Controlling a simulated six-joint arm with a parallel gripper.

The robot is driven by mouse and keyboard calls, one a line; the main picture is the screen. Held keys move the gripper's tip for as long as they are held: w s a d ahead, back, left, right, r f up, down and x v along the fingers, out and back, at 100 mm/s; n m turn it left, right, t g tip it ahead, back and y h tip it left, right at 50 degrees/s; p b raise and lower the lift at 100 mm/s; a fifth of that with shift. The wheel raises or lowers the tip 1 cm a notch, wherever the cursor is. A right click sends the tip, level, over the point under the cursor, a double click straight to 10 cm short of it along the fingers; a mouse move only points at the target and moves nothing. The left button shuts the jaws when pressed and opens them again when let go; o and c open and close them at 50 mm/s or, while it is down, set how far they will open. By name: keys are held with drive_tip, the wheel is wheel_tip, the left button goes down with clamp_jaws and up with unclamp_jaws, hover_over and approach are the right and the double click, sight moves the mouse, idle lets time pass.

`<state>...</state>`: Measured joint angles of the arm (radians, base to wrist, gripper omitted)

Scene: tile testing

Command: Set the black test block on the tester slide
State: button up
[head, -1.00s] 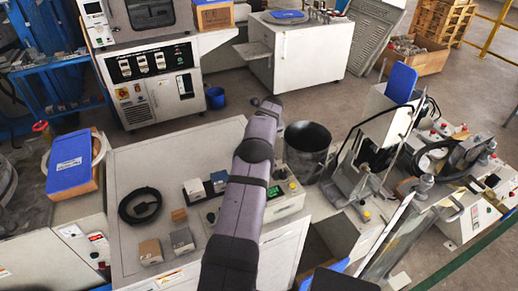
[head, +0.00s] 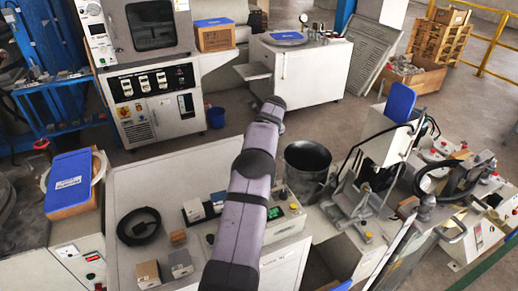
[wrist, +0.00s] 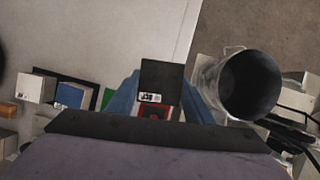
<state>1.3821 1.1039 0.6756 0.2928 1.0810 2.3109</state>
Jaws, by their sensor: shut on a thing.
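The black test block (wrist: 163,75) shows in the wrist view, with a small white label on its lower edge. My gripper (wrist: 161,90) has its blue fingers on both sides of the block and is shut on it. In the head view my arm (head: 255,165) reaches over the bench, and its own links hide the gripper and block. A tester with a green panel (head: 274,213) stands just right of my arm. Part of it is hidden by the arm, and I cannot clearly tell its slide. A red patch (wrist: 155,112) shows below the block in the wrist view.
A metal bucket (head: 307,165) stands right of the tester. A white block (head: 194,210) and a blue-topped block (head: 218,201) sit left of my arm. Machines crowd the right.

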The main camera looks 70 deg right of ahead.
drive_tip(key=s+a+n+y+p, duration=0.1)
drive_tip(key=a+n+y+p, duration=0.2)
drive_tip(key=a+n, duration=0.5)
drive_tip(key=s+a+n+y+p, duration=0.2)
drive_tip(key=a+n+p, duration=0.3)
drive_tip(key=a, duration=1.5)
drive_tip(key=n+y, duration=0.1)
drive_tip(key=n, duration=0.2)
drive_tip(key=shift+s+f, duration=0.3)
drive_tip(key=shift+f, duration=0.05)
drive_tip(key=shift+f, duration=0.1)
wheel_tip(320, 180, down, 4)
drive_tip(key=b, duration=0.4)
drive_tip(key=shift+f, duration=0.15)
drive_tip(key=shift+f+b, duration=0.4)
drive_tip(key=shift+f, duration=0.55)
drive_tip(key=shift+f, duration=0.25)
drive_tip(key=o, duration=1.8)
